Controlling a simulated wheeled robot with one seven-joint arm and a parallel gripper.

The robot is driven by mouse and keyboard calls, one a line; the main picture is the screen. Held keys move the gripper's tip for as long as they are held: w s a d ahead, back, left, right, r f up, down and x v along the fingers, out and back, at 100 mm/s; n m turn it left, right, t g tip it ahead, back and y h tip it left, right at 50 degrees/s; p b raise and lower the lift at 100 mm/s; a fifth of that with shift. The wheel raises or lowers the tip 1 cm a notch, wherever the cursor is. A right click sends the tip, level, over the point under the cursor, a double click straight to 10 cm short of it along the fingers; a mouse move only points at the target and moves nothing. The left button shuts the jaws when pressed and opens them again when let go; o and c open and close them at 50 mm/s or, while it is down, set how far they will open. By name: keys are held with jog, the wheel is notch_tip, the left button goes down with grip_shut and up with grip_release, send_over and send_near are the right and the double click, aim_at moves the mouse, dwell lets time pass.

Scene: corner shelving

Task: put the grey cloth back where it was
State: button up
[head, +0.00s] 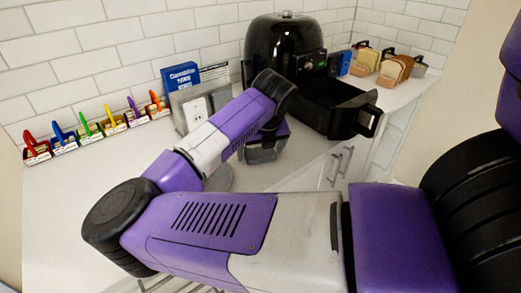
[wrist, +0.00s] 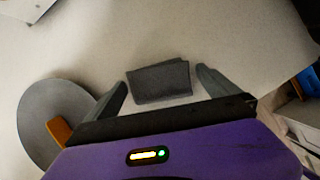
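A folded dark grey cloth (wrist: 160,82) lies on the pale counter in the wrist view. It is between and just beyond the two fingertips of my gripper (wrist: 163,88), with a gap on each side. The fingers are spread wide and hold nothing. In the head view my gripper (head: 263,153) points down over the counter near its front edge, in front of the black air fryer. The cloth is hidden there behind my arm and gripper.
A grey round disc (wrist: 38,112) with an orange-brown piece lies left of my gripper. The black air fryer (head: 284,45) has its drawer (head: 330,105) pulled out. Several coloured items in small holders line the wall. A blue book (head: 181,79) and a socket panel (head: 197,108) stand behind my arm.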

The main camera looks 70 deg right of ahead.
jog(key=shift+r, duration=0.1)
jog(key=shift+r, duration=0.25)
jog(key=v, duration=1.1)
jog(key=shift+s+a+r+b, duration=0.15)
jog(key=shift+s+r+b, duration=0.1)
jog(key=shift+b, duration=0.1)
